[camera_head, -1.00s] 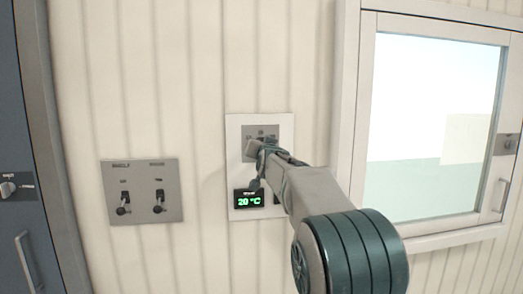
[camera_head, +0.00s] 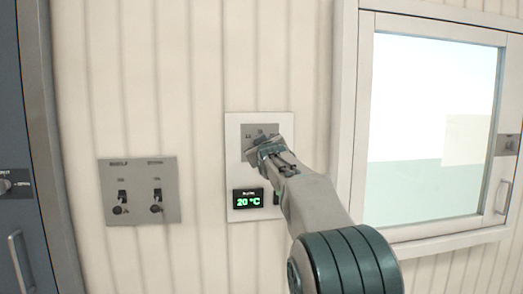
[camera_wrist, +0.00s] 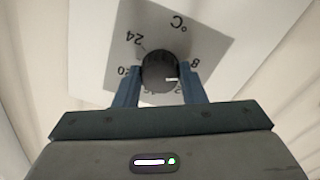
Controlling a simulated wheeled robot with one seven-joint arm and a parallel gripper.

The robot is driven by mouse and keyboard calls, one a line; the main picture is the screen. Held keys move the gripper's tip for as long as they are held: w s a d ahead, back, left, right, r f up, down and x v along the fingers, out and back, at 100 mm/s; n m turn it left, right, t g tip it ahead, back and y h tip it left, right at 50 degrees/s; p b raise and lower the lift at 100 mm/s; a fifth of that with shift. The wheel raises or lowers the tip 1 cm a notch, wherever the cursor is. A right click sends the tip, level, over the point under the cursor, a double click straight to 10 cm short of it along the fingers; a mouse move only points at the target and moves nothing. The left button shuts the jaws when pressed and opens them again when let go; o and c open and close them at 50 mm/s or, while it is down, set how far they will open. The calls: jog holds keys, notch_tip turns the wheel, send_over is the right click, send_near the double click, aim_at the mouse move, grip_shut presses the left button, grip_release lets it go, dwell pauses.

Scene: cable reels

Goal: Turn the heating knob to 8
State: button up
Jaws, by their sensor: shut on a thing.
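The heating knob (camera_wrist: 158,68) is round and black, on a grey dial plate (camera_wrist: 205,42) with numbers around it that appear upside down in the wrist view. Its white mark points right, a little below the 8 at the right edge. My gripper (camera_wrist: 160,78) has one blue finger on each side of the knob and is shut on it. In the head view my gripper (camera_head: 262,152) is at the plate (camera_head: 270,131) and hides the knob. The display (camera_head: 248,198) below reads 20 °C in green.
A grey panel with two switches (camera_head: 139,190) is on the wall to the left. A framed window (camera_head: 436,130) is to the right, its frame close to my arm. A blue door (camera_head: 25,130) stands at the far left.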

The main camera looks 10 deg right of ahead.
jog(key=shift+n, duration=0.5)
jog(key=o, duration=1)
jog(key=shift+s, duration=0.1)
jog(key=shift+s+a+f+b, duration=0.1)
jog(key=shift+s+b, duration=2.4)
jog(key=shift+s, duration=0.9)
jog(key=shift+s+a+f+b, duration=0.1)
jog(key=shift+s+b, duration=2.35)
jog(key=shift+s, duration=0.95)
